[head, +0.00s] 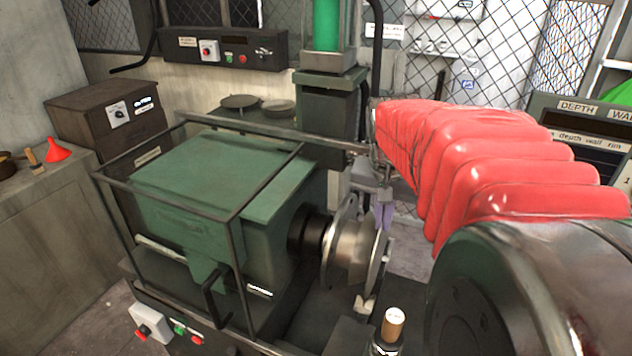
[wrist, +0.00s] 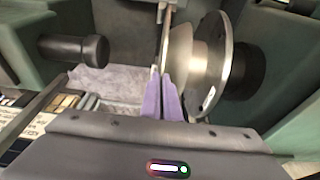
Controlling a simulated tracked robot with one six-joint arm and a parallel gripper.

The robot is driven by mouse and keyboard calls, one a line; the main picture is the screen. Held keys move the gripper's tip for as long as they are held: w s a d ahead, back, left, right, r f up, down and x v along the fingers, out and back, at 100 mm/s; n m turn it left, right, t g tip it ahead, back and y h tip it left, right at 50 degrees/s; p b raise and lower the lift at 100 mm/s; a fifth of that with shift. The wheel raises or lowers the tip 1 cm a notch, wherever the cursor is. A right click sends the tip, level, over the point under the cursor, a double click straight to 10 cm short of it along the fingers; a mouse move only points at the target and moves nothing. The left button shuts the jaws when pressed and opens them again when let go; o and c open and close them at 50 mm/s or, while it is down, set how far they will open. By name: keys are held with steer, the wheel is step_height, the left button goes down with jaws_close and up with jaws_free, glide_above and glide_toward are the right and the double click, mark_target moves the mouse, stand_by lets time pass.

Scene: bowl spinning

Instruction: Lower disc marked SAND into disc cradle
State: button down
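My gripper (wrist: 165,100) has two purple fingers, close together on the rim of a thin grey disc (wrist: 164,45) seen nearly edge-on in the wrist view. I read it as shut on this disc; no SAND marking is legible. In the head view the disc (head: 379,262) stands upright beside the flanged metal spindle head (head: 340,245). Whether the disc touches the spindle parts is unclear. I cannot clearly identify the disc cradle.
The green lathe-like machine (head: 215,185) with a dark bar frame (head: 240,265) stands left of the disc. A wooden-topped post (head: 393,323) rises near the front. A dark cylinder (wrist: 80,49) juts out left of the fingers in the wrist view. Flat round plates (head: 240,101) lie behind.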

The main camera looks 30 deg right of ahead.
steer(key=shift+f, duration=0.6)
stand_by(0.3)
steer(key=c, duration=1.9)
jaws_free()
steer(key=shift+c, duration=0.2)
steer(key=v, duration=1.3)
steer(key=shift+r, duration=0.4)
